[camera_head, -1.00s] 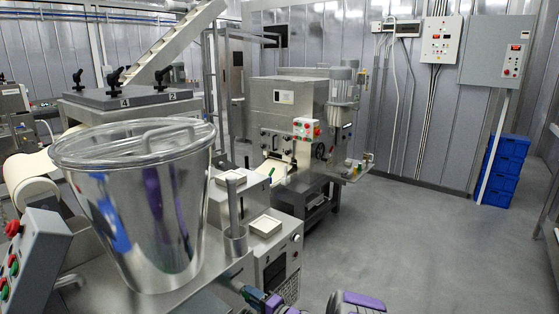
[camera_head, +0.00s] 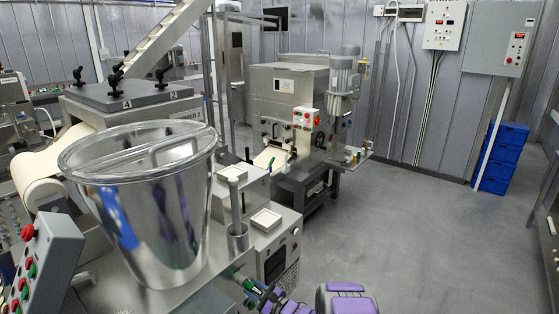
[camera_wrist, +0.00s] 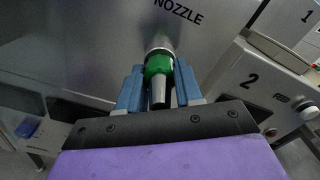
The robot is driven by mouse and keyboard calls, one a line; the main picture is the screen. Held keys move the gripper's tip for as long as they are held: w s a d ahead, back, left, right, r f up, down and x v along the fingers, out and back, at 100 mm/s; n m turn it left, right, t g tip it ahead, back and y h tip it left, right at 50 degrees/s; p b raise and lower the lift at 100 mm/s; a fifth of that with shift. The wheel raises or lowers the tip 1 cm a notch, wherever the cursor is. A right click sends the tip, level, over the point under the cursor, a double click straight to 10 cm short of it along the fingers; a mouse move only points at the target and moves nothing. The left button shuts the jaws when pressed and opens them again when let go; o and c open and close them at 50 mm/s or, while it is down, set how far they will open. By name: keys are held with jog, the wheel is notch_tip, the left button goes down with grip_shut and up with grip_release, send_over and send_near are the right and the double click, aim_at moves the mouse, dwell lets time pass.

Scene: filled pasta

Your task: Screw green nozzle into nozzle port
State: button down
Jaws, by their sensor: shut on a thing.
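The green nozzle (camera_wrist: 158,66) shows in the wrist view, with a green body and a grey tapered end. My gripper (camera_wrist: 159,76) has its two blue fingers on either side of the green body and is shut on it. A metallic ring, apparently the nozzle port (camera_wrist: 158,50), is at the far end of the nozzle, below the label "NOZZLE" on a grey machine face. The nozzle lines up with the ring; I cannot tell whether it is threaded in. In the head view my gripper (camera_head: 258,290) is low, beside the machine with the steel hopper.
The large steel hopper (camera_head: 150,225) with a clear lid stands on the machine at left. A control panel (camera_head: 42,262) is at lower left. Small white square trays (camera_head: 265,221) lie near the machine's right edge. Blue crates (camera_head: 500,158) stand by the wall. The floor at right is open.

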jog(key=shift+r+m+p, duration=0.1)
jog(key=shift+m+p, duration=0.35)
jog(key=shift+m, duration=0.05)
jog(key=shift+m+p, duration=0.3)
jog(key=shift+m, duration=0.6)
jog(key=c, duration=0.7)
grip_release()
jog(key=shift+o, duration=0.2)
